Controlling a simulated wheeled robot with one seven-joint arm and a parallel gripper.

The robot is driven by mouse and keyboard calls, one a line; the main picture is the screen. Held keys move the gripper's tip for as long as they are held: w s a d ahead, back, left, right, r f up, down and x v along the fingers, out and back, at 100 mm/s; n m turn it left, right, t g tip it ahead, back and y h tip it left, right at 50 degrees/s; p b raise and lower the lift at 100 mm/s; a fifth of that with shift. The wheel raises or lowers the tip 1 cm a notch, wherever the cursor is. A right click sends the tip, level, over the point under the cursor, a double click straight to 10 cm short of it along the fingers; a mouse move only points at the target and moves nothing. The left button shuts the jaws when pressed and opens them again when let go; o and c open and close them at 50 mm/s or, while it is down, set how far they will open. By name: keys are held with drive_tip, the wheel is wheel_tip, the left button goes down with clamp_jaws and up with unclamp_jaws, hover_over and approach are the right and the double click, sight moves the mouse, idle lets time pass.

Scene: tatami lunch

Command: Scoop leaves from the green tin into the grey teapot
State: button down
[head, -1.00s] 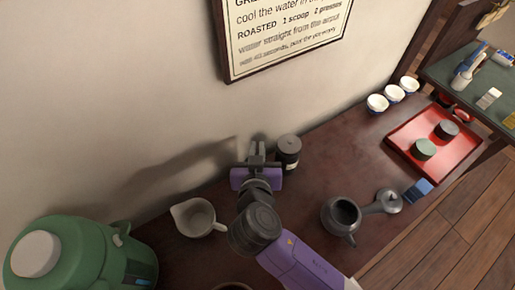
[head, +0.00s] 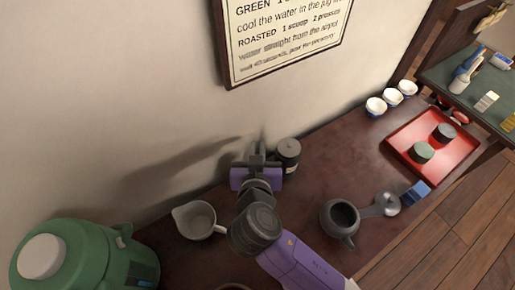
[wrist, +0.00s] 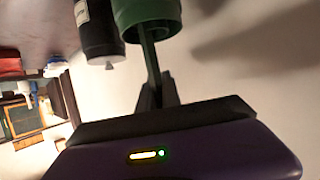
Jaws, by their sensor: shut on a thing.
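My gripper (head: 256,161) is shut on a thin dark green scoop handle (wrist: 151,59), near the wall. In the wrist view, which looks upside down, the handle runs from my fingers (wrist: 156,92) into the mouth of the green tin (wrist: 147,14). The scoop's bowl and any leaves are hidden inside the tin. In the head view my gripper and arm hide the tin. The grey teapot (head: 332,224) stands open on the dark table, to the right of my arm. A round grey lid (head: 387,203) lies beside it.
A black canister (head: 288,150) stands close to the right of my gripper. A cream jug (head: 194,217) and a green hot-water pot (head: 78,245) are on the left. A red tray (head: 463,152) and white cups (head: 392,97) are at right. The table's middle is clear.

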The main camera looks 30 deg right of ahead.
drive_tip(key=shift+r+p, duration=0.55)
drive_tip(key=shift+r, duration=0.3)
idle(1.0)
wheel_tip(320, 180, up, 5)
drive_tip(key=p, duration=0.3)
drive_tip(key=shift+f, duration=0.15)
idle(0.7)
idle(0.5)
